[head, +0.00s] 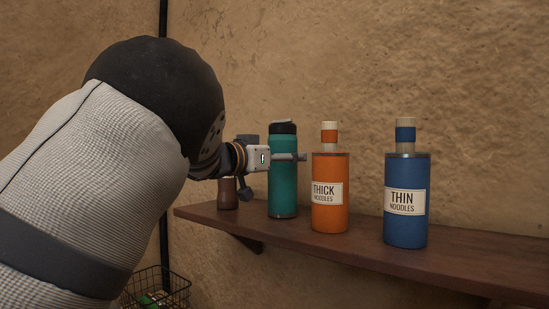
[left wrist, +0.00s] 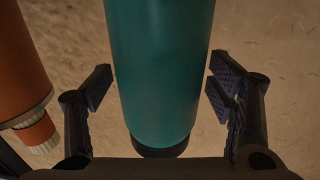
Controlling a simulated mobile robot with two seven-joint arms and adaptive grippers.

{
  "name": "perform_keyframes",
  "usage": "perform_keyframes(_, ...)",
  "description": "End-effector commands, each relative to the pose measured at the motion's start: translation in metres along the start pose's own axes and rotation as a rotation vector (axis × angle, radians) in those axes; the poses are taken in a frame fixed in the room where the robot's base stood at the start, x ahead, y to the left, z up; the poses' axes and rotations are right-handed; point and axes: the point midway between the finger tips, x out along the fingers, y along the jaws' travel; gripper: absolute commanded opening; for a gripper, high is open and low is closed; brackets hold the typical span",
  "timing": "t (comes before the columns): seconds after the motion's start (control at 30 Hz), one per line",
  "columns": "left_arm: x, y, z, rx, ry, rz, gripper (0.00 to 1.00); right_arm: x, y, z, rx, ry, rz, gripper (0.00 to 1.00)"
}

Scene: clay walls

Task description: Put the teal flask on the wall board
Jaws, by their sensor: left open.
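The teal flask (head: 284,185) has a black lid and stands upright on the brown wall board (head: 390,258), left of the orange bottle. My left gripper (head: 292,158) is at the flask's upper part, with one finger crossing in front of it. In the left wrist view the teal flask (left wrist: 162,70) is between the two spread fingers of my left gripper (left wrist: 163,88), with gaps on both sides. The gripper is open. The far finger is hidden in the head view. My right gripper is not in view.
An orange THICK NOODLES bottle (head: 330,215) stands close right of the flask; a blue THIN NOODLES bottle (head: 405,225) stands further right. A small brown container (head: 228,195) is at the board's left end. A wire basket (head: 160,290) is below. The board's right part is bare.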

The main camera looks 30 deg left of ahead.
Motion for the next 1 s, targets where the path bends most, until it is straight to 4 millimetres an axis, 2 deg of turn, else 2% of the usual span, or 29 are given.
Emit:
perform_keyframes(0.17, -0.037, -0.001, -0.002, -0.003, 0.004, -0.003, 0.76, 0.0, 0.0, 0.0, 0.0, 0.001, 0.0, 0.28)
perform_keyframes(0.3, -0.074, 0.0, -0.002, -0.002, 0.004, -0.001, 0.76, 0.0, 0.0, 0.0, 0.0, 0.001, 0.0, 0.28)
perform_keyframes(0.4, -0.096, 0.001, -0.001, -0.001, 0.003, 0.0, 0.76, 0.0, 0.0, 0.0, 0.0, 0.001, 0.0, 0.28)
perform_keyframes(0.5, -0.109, 0.001, 0.0, 0.001, 0.0, 0.0, 0.76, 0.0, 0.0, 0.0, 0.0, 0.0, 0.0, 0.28)
perform_keyframes(0.63, -0.116, 0.001, 0.0, 0.001, 0.001, 0.001, 0.76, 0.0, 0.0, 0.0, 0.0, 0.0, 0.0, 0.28)
perform_keyframes(1.0, -0.115, 0.001, 0.0, 0.001, 0.001, 0.001, 0.76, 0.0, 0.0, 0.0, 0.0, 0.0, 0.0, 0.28)
